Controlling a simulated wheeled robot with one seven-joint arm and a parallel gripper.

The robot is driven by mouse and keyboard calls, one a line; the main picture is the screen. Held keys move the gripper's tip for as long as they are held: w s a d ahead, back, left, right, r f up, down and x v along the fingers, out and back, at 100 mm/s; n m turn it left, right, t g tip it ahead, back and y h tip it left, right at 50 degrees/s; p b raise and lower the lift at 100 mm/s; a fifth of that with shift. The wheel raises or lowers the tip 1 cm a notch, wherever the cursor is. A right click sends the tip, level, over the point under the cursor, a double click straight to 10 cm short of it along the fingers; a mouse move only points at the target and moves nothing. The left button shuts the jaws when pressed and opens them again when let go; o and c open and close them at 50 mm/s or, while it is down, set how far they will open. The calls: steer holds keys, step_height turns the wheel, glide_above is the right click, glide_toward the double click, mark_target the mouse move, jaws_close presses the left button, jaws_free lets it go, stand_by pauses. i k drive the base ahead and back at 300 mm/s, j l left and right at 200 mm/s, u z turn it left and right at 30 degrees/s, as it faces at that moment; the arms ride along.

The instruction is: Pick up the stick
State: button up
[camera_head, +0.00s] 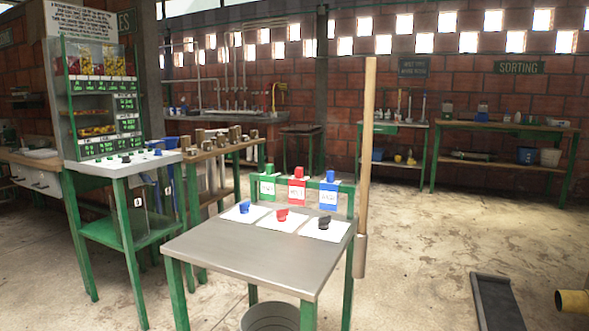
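A long, pale wooden stick (367,140) stands nearly upright at the right side of the metal-topped table (250,262). It has a thicker brownish lower end (360,258), which shows beside the table's right legs. Its upper end rises well above the table, in front of the brick wall. I cannot tell what holds it up or whether it touches the table. My gripper is not in view.
The table holds red, blue and black small items on white sheets, with bottles on a green rack behind. A bucket (270,317) is below. A dark ramp-like object (497,302) and a yellow pipe (573,302) lie at right.

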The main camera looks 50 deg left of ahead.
mark_target(371, 65)
steer(key=u, duration=1.65)
